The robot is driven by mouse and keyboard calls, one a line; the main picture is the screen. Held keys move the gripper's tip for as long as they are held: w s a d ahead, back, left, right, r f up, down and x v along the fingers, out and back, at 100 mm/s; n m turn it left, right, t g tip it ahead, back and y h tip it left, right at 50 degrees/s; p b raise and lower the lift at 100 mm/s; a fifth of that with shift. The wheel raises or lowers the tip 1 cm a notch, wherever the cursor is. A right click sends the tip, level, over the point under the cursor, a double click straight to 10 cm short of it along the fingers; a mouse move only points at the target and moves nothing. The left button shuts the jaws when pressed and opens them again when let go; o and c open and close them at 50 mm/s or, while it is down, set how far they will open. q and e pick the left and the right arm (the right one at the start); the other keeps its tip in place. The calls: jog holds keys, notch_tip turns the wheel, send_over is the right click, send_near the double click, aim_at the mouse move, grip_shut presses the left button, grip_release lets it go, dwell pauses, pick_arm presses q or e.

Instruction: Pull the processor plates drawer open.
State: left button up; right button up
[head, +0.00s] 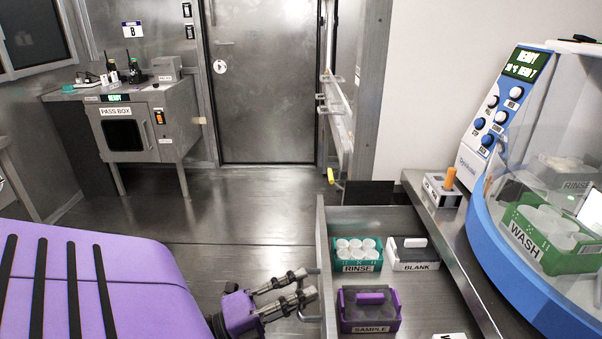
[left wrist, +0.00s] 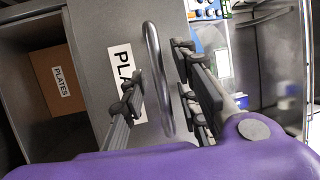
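The plates drawer (head: 320,230) stands open in the head view, with its inside showing from above. Its front (left wrist: 95,45) carries a label starting "PLA", partly hidden by a finger in the left wrist view. My left gripper (head: 307,283) is at the handle. Its fingers are spread on either side of the bar, with gaps visible in the left wrist view. My right gripper is not in view.
The drawer holds a green RINSE rack (head: 358,254), a white BLANK box (head: 414,266) and a purple SAMPLE box (head: 369,328). A blue-rimmed processor (head: 480,250) stands right. Floor (head: 220,230) beyond my gripper is clear.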

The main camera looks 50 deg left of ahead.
pick_arm(q)
jog(key=v, duration=1.2)
jog(key=shift+w, duration=0.1)
